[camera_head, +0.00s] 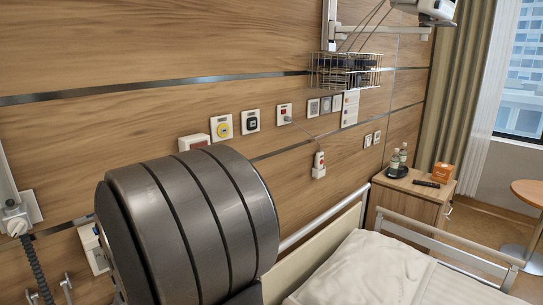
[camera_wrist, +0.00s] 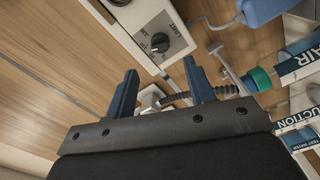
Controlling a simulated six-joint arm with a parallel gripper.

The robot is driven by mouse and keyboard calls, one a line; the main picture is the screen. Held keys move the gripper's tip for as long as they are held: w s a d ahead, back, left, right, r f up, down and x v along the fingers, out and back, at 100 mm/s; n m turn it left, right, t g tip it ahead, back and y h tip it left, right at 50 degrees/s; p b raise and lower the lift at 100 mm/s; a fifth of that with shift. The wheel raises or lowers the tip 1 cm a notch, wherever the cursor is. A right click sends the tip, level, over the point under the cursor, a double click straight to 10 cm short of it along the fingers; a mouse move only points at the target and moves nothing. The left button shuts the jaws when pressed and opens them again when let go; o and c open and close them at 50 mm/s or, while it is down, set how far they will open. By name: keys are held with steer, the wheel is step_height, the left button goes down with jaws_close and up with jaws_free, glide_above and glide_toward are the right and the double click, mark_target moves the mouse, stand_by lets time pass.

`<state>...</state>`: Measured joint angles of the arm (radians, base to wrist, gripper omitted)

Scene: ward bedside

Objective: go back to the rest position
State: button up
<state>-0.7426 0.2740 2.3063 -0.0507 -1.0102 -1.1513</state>
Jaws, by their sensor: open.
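My gripper (camera_wrist: 160,66) shows in the wrist view as two blue fingers spread apart, with nothing between their tips. A dark corrugated hose passes behind the fingers in the picture; I cannot tell its distance from them. My gripper is not visible in the head view, where a large dark grey ribbed part of my own arm fills the lower left and hides the wall behind it.
A wall unit with a dial (camera_wrist: 160,42) lies beyond the fingertips. Labelled rail fittings with a green knob (camera_wrist: 257,80) are at right. In the head view, a pillow (camera_head: 365,268) lies on the bed, a bedside cabinet (camera_head: 408,204) stands beyond, and a wire basket (camera_head: 346,71) hangs above.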

steer(key=v, duration=0.9)
steer(key=w+a+m, duration=0.9)
steer(key=w+a, duration=0.1)
stand_by(1.0)
steer(key=shift+a, duration=0.1)
